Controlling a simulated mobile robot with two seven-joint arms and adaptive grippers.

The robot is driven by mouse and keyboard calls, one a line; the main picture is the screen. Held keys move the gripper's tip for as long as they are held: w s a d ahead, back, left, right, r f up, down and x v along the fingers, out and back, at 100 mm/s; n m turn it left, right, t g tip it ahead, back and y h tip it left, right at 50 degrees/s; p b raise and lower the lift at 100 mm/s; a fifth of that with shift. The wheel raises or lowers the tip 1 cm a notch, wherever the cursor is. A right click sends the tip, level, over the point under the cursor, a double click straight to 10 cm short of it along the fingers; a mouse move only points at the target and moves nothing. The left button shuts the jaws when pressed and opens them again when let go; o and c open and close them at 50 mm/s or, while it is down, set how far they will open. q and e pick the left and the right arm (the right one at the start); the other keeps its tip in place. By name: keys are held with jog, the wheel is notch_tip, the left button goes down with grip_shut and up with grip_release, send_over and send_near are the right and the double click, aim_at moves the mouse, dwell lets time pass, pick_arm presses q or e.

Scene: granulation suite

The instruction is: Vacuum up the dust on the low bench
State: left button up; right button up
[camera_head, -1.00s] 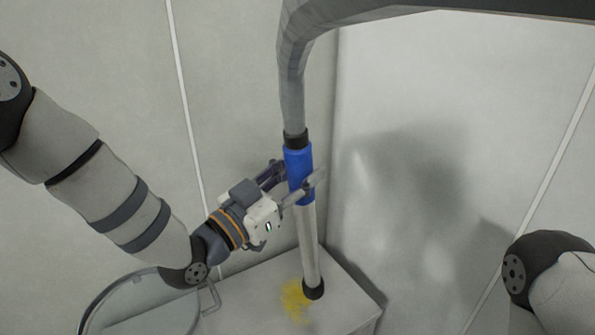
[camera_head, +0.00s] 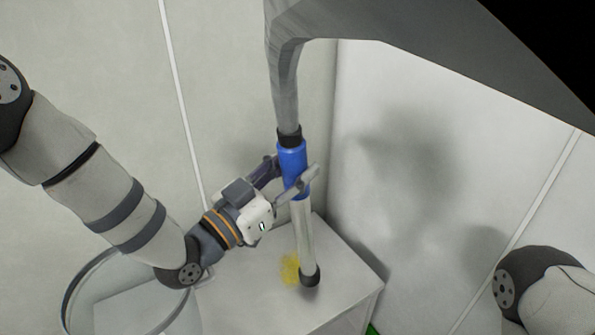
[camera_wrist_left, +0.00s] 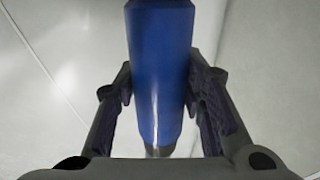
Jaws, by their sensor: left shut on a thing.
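The vacuum wand is a grey tube (camera_head: 305,230) with a blue grip (camera_head: 292,160) and a dark nozzle (camera_head: 310,276). A grey hose (camera_head: 284,85) runs up from it. My left gripper (camera_head: 289,180) is shut on the blue grip. The left wrist view shows the blue grip (camera_wrist_left: 160,70) between both fingers. The wand stands nearly upright, its nozzle at the low bench (camera_head: 345,285); I cannot tell whether it touches the top. A yellow dust patch (camera_head: 290,268) lies just left of the nozzle, partly hidden by it. My right gripper is out of view.
A round clear-walled vessel (camera_head: 75,285) stands left of the bench, partly behind my left arm. Pale walls (camera_head: 400,150) meet in a corner behind the bench. A small green thing (camera_head: 372,330) shows at the bottom edge. The bench's right part is clear.

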pick_arm(q)
jog(key=w+a+b, duration=0.2)
jog(key=w+a, duration=0.3)
jog(key=w, duration=0.2)
jog(key=shift+w+a, duration=0.35)
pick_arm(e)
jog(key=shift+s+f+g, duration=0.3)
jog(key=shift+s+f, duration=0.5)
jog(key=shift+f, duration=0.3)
pick_arm(q)
jog(key=shift+s+a+p, duration=0.3)
jog(key=shift+s+a, duration=0.15)
jog(key=shift+a, duration=0.1)
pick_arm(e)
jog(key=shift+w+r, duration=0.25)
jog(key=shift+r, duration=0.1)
